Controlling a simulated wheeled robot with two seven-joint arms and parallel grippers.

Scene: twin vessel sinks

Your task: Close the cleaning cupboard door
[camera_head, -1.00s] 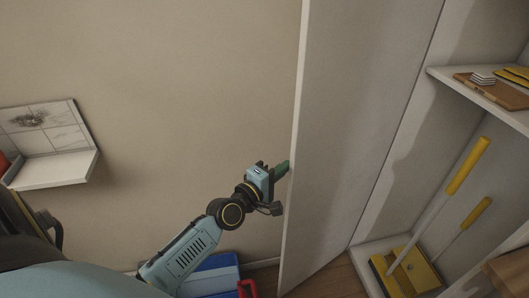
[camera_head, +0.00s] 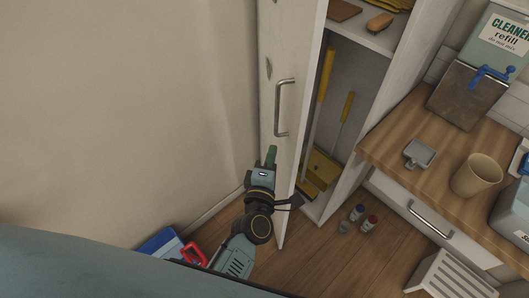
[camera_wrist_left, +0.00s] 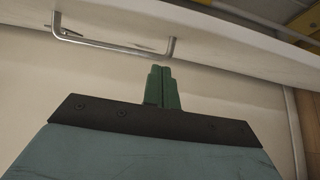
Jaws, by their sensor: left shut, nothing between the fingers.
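The cleaning cupboard door (camera_head: 285,60) is a tall pale panel with a metal bar handle (camera_head: 279,108) on its outer face. It stands partly open, with a gap to its right into the cupboard. My left gripper (camera_head: 271,156) has green fingers, shut and empty, on the outer side of the door below the handle. In the left wrist view, the shut fingers (camera_wrist_left: 161,88) point at the door (camera_wrist_left: 235,35), close to the handle (camera_wrist_left: 120,46). I cannot tell whether they touch the door. My right gripper is not in view.
Inside the cupboard are yellow-handled tools (camera_head: 325,75) and a shelf with a brush (camera_head: 380,23). A wooden counter (camera_head: 385,140) with a cup (camera_head: 478,175) is on the right. Small bottles (camera_head: 369,222) and a white slatted stool (camera_head: 450,278) stand on the floor. A blue-and-red item (camera_head: 160,243) lies left.

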